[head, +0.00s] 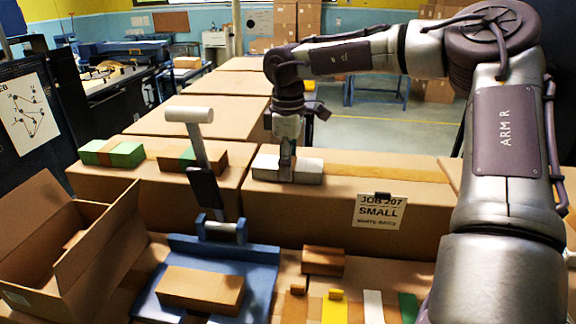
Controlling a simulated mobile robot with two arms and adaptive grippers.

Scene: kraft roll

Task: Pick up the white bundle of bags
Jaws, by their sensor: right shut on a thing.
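The white bundle of bags (309,172) lies on top of a large brown carton in the middle of the head view. My right gripper (287,168) comes down on it from above and is shut on its middle, hiding part of it. The bundle appears to rest on the carton top; I cannot tell if there is a small gap. My left gripper is not in view.
A sign (380,211) reading "JOB 207 SMALL" hangs on the carton front. Green (112,153) and brown-and-green (193,159) bundles lie on the left carton. A blue device with a white-topped lever (189,115) stands in front, beside an open box (75,240).

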